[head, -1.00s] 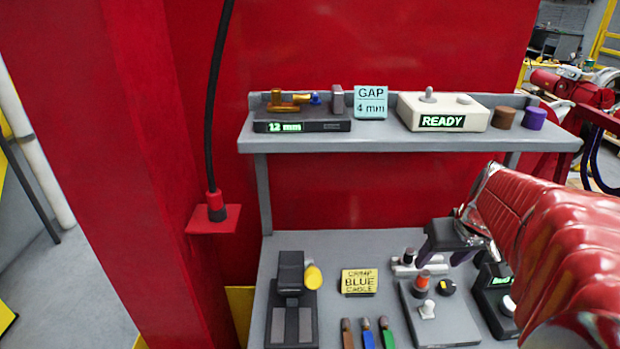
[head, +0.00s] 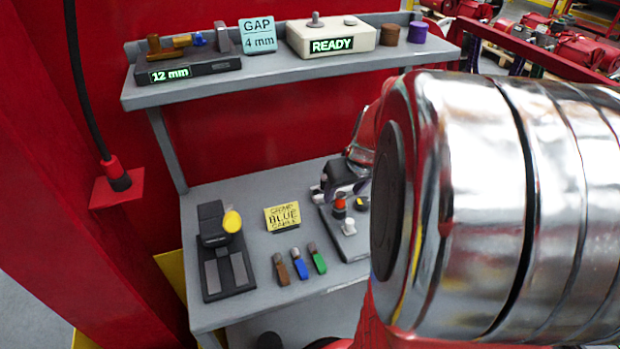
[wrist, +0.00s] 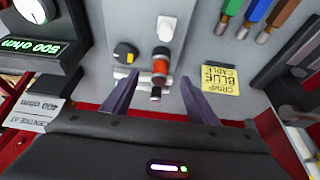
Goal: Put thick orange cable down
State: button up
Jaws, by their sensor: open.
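The thick orange cable (head: 338,208) is a short upright piece with an orange band and dark ends, at the grey panel on the lower bench. In the wrist view the orange cable (wrist: 160,68) shows between the two purple-grey fingers of my gripper (wrist: 157,84). The fingers are spread, with a gap on each side of it. In the head view my gripper (head: 347,180) is just behind the cable, partly hidden by my arm. How the cable's lower end sits is not clear.
A white lever (wrist: 167,27) and a yellow-marked knob (wrist: 126,53) stand close to the cable. A yellow sign (head: 283,217), brown, blue and green cable pieces (head: 300,262) and a black press (head: 222,250) are to the left. The shelf (head: 290,72) overhangs behind.

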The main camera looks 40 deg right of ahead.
aim_at(341, 197)
jog(key=shift+x, duration=2.35)
jog(key=shift+s, duration=0.15)
jog(key=c, duration=1.2)
jog(key=shift+c, duration=0.2)
notch_tip(341, 197, up, 10)
